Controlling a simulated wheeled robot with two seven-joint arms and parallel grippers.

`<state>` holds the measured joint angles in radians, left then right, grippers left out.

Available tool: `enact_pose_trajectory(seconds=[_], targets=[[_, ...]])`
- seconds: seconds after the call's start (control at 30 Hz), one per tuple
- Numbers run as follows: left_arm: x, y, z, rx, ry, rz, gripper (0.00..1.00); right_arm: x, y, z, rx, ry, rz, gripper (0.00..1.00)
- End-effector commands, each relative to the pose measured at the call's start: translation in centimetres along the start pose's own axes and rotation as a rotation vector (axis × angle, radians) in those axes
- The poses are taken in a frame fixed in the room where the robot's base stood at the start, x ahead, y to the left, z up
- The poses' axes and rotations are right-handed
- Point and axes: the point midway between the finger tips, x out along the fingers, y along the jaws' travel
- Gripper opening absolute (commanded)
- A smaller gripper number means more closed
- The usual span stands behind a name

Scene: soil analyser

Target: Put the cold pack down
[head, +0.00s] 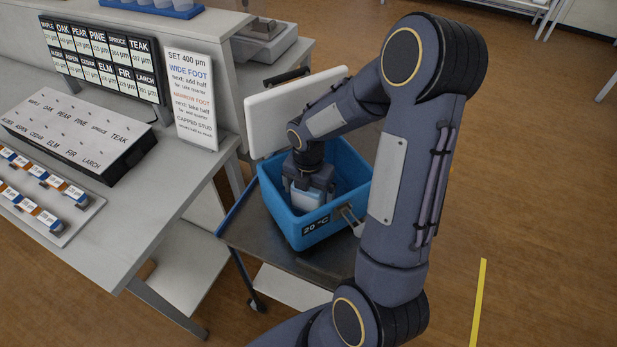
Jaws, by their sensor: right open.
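The blue cooler box (303,235) stands open on a dark cart, its front label reading 20 °C. My right gripper (307,193) points down inside the box, with its jaws open. A pale blue block, which looks like the cold pack (306,200), is in the box right at the fingertips, between or just below them. Its lower part is hidden by the box's front wall. I cannot tell whether the fingers touch it. My left gripper is out of view.
The box's white lid (285,113) stands raised at its back. The dark cart top (262,238) has bare room to the left of the box. A grey bench (150,215) with a labelled panel (80,130), a sample rack (45,195) and a sign (190,95) stands at the left.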

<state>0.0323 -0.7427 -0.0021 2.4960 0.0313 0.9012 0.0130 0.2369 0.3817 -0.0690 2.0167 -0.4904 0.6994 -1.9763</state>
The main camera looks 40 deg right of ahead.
Motion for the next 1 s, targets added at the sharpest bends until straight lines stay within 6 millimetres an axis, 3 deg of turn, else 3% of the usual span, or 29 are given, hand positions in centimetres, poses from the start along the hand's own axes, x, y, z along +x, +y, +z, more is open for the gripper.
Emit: enact_pose_trajectory(seconds=[0.4,0.7,0.87,1.0], targets=[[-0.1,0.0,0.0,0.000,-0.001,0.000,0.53,-8.5,0.1,0.1,-0.001,-0.004,0.006,0.94],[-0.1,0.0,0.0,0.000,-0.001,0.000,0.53,-11.7,-0.1,-0.2,0.027,-0.001,0.010,0.94],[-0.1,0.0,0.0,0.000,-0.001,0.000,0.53,-13.5,-1.2,-2.2,0.277,0.013,0.078,0.94],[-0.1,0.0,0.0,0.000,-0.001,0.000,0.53,-15.6,-2.9,-5.7,0.704,0.081,0.184,0.94]])
